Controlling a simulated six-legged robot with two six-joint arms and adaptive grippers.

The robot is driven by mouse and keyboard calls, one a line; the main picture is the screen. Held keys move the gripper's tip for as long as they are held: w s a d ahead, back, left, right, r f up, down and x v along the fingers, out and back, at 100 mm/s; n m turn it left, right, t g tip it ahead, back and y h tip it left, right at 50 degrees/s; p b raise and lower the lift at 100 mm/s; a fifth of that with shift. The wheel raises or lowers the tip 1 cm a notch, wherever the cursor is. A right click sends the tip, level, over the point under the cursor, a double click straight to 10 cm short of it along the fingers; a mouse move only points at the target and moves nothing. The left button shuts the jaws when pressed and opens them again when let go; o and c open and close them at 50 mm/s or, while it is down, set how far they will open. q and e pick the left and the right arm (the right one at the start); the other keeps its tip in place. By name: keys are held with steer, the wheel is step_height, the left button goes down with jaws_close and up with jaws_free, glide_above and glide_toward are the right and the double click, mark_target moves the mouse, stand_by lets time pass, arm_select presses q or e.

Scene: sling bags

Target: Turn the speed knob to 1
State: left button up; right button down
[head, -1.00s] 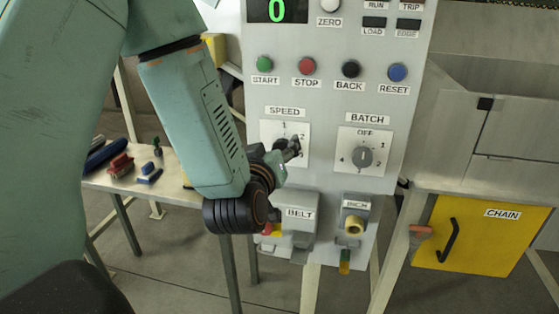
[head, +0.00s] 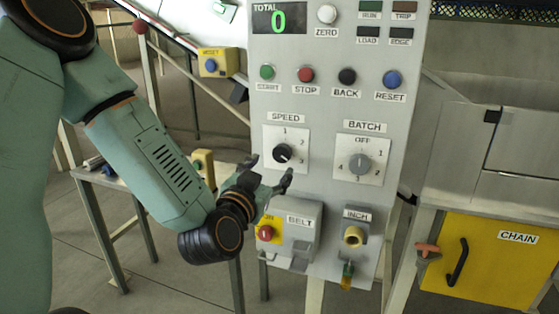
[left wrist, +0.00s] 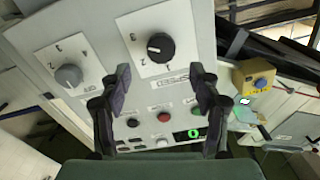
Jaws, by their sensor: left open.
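The black speed knob (head: 283,153) sits on a white dial plate marked 1, 2 and 3, under the SPEED label (head: 286,118). Its pale mark points to the right, toward the 2 and 3 side; the exact setting is hard to tell. My left gripper (head: 270,172) is open and empty, just below and in front of the dial, apart from the knob. In the left wrist view the panel appears upside down. There the speed knob (left wrist: 160,46) shows beyond and between the open fingers of my left gripper (left wrist: 160,76). My right gripper is not in view.
The grey batch knob (head: 359,164) is right of the speed dial. START, STOP, BACK and RESET buttons (head: 392,79) are above. The belt box (head: 299,240) with its red button and the inch button (head: 353,236) are below, near my gripper.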

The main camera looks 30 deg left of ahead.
mark_target(280, 155)
arm_select(q)
steer(key=x, duration=0.7)
steer(key=shift+w+f, duration=0.2)
steer(key=shift+w, duration=0.05)
steer(key=shift+s+a+r, duration=0.25)
steer(key=shift+s+a, duration=0.1)
steer(key=shift+w+d+f, duration=0.2)
steer(key=shift+w+d, duration=0.05)
steer(key=shift+w, duration=0.2)
steer(key=shift+c, duration=1.3)
steer(key=shift+s+a+r, duration=0.1)
steer(key=shift+s+a, duration=0.05)
steer(key=shift+s, duration=0.1)
steer(key=c, duration=0.9)
